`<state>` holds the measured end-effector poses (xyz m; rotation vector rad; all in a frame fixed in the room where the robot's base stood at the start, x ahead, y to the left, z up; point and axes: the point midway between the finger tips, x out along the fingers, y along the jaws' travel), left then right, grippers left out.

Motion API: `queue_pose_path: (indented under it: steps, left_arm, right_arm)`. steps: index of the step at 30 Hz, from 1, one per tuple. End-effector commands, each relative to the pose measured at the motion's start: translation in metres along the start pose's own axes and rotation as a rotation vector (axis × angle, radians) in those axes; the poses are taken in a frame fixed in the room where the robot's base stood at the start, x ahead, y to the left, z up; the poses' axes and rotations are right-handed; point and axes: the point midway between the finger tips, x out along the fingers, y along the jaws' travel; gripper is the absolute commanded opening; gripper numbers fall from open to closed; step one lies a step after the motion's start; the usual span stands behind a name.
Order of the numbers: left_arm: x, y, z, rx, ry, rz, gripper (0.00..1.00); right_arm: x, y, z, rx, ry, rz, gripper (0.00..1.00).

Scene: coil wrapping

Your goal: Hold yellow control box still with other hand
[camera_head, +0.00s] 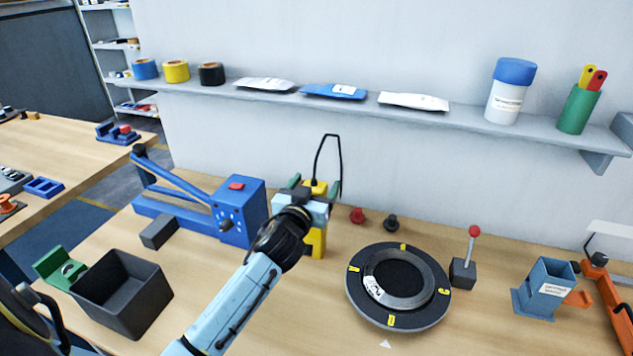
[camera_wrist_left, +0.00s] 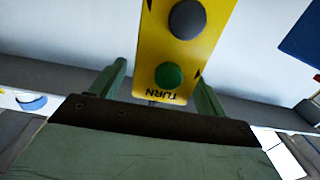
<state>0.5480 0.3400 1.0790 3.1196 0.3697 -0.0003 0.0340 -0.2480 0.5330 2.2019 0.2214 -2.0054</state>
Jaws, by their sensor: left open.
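The yellow control box (camera_head: 318,243) stands upright on the workbench near the back wall, with a black cable loop above it. The left arm partly hides it in the head view. In the left wrist view the control box (camera_wrist_left: 166,82) shows a green button, a grey button and the word TURN. My left gripper (camera_head: 315,186) is open at the box, its green fingers on either side of the box's upper part. In the left wrist view the left gripper's fingers (camera_wrist_left: 160,85) look apart from the box's sides. My right gripper is not in view.
A blue lever machine (camera_head: 243,212) stands close left of the box. A round black turntable (camera_head: 421,312) lies to the right, beside a red-knobbed lever (camera_head: 463,272). A dark bin (camera_head: 125,293) is at front left. A wall shelf (camera_head: 450,117) runs above the bench.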

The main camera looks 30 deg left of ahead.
Motion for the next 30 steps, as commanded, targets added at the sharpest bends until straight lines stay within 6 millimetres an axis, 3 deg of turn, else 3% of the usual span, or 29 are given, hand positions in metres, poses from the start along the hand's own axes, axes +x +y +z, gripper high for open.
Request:
queue_pose_path:
  steps: [5, 14, 28, 30]
  left_arm:
    - [0.014, 0.000, 0.000, 0.000, 0.000, 0.000, 0.75]
    - [0.016, 0.000, 0.000, 0.000, 0.000, 0.000, 0.75]
    - [0.015, 0.000, 0.000, 0.000, -0.001, 0.000, 0.16]
    - [0.015, 0.000, 0.000, 0.000, -0.001, 0.000, 0.16]
  right_arm:
    - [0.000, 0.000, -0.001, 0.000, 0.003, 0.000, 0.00]
    - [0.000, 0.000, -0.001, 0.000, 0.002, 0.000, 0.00]
    - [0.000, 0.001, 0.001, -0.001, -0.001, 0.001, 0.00]
    - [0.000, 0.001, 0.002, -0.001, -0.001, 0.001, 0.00]
